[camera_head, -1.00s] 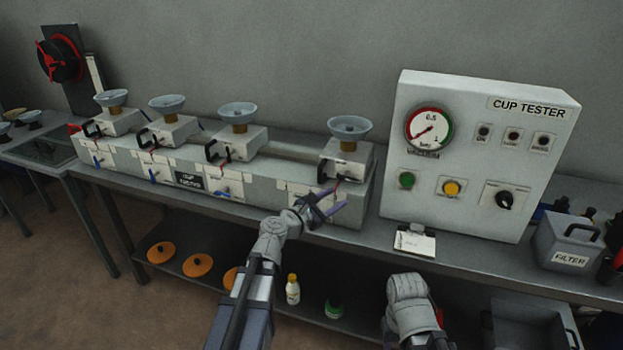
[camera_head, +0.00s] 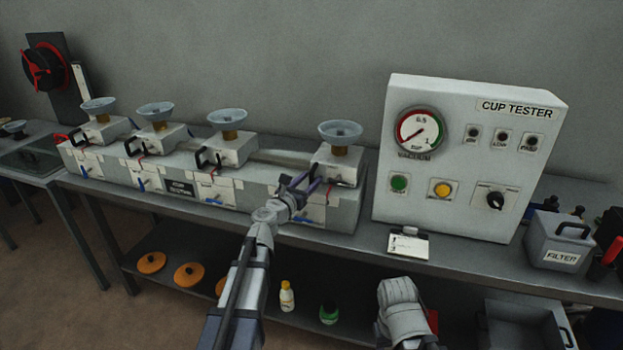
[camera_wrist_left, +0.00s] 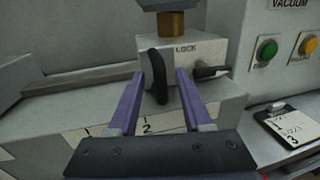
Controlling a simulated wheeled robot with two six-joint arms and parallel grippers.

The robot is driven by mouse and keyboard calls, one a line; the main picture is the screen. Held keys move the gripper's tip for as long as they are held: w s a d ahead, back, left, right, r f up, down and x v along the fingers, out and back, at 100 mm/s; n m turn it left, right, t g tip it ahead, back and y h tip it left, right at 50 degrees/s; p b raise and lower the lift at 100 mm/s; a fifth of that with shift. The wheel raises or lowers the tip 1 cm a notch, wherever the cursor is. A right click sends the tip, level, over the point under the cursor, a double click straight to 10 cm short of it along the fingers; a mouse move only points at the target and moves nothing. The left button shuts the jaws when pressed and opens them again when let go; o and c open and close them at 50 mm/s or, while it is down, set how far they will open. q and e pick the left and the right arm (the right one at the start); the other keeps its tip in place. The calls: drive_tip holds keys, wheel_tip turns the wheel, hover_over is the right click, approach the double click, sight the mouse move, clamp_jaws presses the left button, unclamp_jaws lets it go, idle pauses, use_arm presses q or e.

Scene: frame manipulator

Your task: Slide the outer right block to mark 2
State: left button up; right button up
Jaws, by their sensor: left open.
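The outer right block (camera_head: 336,168) is a pale box with a grey cup (camera_head: 340,130) on a brass neck, at the right end of the long rail (camera_head: 345,212). In the left wrist view the block (camera_wrist_left: 200,50) has an upright black handle (camera_wrist_left: 158,76) and a black lever (camera_wrist_left: 210,73) by the word LOCK. My left gripper (camera_head: 302,184) is at the block's front. In the wrist view its purple fingers (camera_wrist_left: 160,76) are open, one on each side of the handle; contact cannot be told. Labels 1 (camera_wrist_left: 88,132) and 2 (camera_wrist_left: 148,126) show on the rail front below.
Several similar blocks stand farther left, the nearest one (camera_head: 228,147) across a stretch of bare rail. The CUP TESTER panel (camera_head: 465,150) stands close on the right. A small numbered card (camera_head: 408,243) lies before it. My right arm (camera_head: 400,310) is low at the front.

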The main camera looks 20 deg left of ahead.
use_arm(q)
drive_tip(key=shift+x, duration=0.8)
drive_tip(key=shift+c, duration=0.2)
clamp_jaws()
idle(0.6)
